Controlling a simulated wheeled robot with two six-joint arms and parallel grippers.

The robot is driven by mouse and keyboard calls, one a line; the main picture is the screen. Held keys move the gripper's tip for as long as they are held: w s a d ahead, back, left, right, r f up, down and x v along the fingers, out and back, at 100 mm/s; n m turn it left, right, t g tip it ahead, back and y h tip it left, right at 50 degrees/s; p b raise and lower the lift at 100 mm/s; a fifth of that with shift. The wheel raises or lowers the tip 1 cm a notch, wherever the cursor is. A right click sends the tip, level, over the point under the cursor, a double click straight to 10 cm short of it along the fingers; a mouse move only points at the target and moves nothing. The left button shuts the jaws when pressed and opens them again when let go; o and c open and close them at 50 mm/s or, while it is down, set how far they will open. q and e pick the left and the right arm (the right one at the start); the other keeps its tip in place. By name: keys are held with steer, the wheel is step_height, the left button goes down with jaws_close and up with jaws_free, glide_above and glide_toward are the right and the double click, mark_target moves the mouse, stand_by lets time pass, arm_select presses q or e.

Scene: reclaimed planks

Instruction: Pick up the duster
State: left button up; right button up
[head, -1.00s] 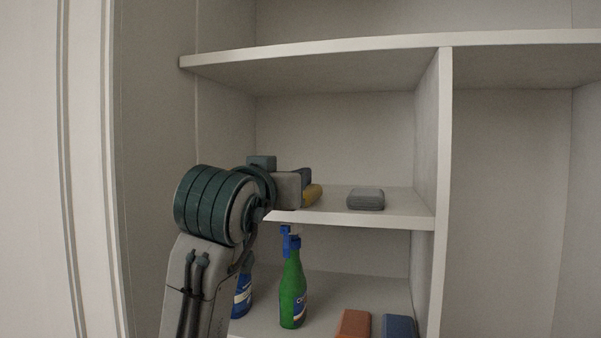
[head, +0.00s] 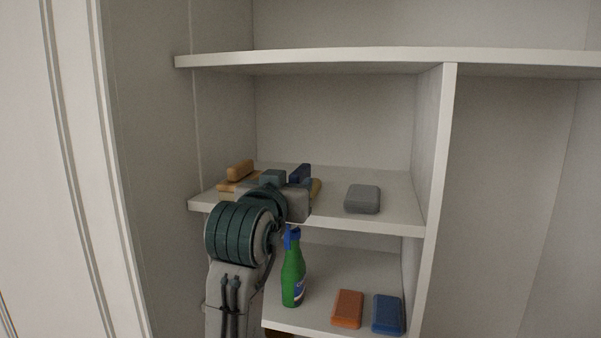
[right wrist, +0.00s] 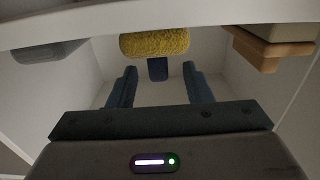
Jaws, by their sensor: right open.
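The duster shows a fuzzy yellow head (right wrist: 155,44) and a dark blue handle (right wrist: 157,69) in the right wrist view. In the head view, the yellow part (head: 316,188) lies on the middle shelf, mostly hidden behind my right gripper, with a dark blue piece (head: 301,172) that looks like its handle. My right gripper (head: 286,181) is at the shelf's front edge, in front of the duster. Its two fingers are apart in the right wrist view, with the handle showing in the gap beyond them; nothing is held. My left gripper is not in view.
A tan wooden object (head: 239,170) lies left of the gripper, and a grey block (head: 362,199) lies to the right on the middle shelf (head: 400,217). Below are a green spray bottle (head: 293,275), an orange block (head: 348,309) and a blue block (head: 388,314). An upright divider (head: 436,150) stands right.

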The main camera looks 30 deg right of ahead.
steer(key=shift+d, duration=0.1)
steer(key=shift+w+d+r+p, duration=0.1)
steer(key=shift+w+d+p, duration=0.2)
steer(key=shift+p, duration=0.45)
steer(key=p+x, duration=0.3)
steer(key=x, duration=0.1)
steer(key=shift+s, duration=0.15)
steer(key=shift+w+d+f, duration=0.2)
steer(key=shift+d+f, duration=0.05)
steer(key=shift+a, duration=0.15)
steer(key=shift+c, duration=0.8)
jaws_close()
